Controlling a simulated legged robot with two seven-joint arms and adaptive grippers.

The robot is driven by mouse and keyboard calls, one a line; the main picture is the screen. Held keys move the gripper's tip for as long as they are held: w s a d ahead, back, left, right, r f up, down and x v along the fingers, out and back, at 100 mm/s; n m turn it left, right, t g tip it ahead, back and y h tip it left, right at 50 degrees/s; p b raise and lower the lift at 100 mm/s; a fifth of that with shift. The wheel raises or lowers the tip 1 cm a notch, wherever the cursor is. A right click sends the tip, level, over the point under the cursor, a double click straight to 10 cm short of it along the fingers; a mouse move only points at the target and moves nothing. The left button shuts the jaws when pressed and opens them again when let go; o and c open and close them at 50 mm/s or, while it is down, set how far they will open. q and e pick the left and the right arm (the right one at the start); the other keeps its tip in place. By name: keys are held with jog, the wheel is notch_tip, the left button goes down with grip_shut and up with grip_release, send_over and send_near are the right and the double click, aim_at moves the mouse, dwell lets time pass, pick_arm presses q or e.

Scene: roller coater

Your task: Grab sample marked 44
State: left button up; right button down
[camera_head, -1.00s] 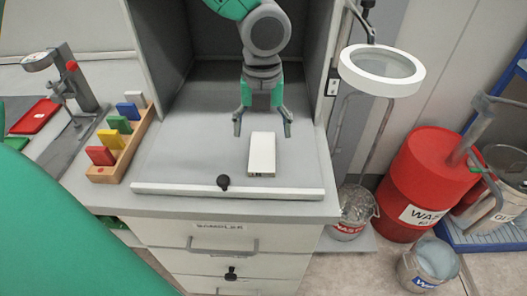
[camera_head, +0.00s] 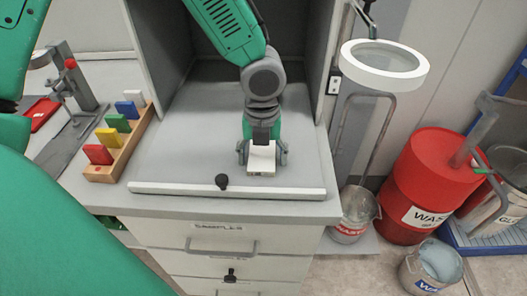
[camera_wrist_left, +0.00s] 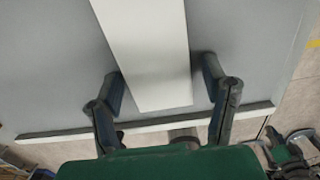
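A white rectangular block (camera_head: 261,160) lies flat on the grey cabinet floor; it also shows in the wrist view (camera_wrist_left: 152,60). No number 44 can be read on it. My left gripper (camera_head: 262,157) is over the block, one finger on each side. In the wrist view its fingers (camera_wrist_left: 164,85) are spread, with a visible gap between each finger and the block. Part of the block's far end is hidden under the gripper in the head view.
A wooden rack (camera_head: 128,160) with several coloured blocks stands left of the cabinet floor. A white front bar (camera_head: 285,192) with a black knob (camera_head: 222,181) edges the floor. A ring lamp (camera_head: 384,64), red waste drum (camera_head: 420,190) and buckets are on the right.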

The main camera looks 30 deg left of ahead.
pick_arm(q)
jog(key=c, duration=0.7)
jog(key=shift+c, duration=0.3)
jog(key=shift+a, duration=0.1)
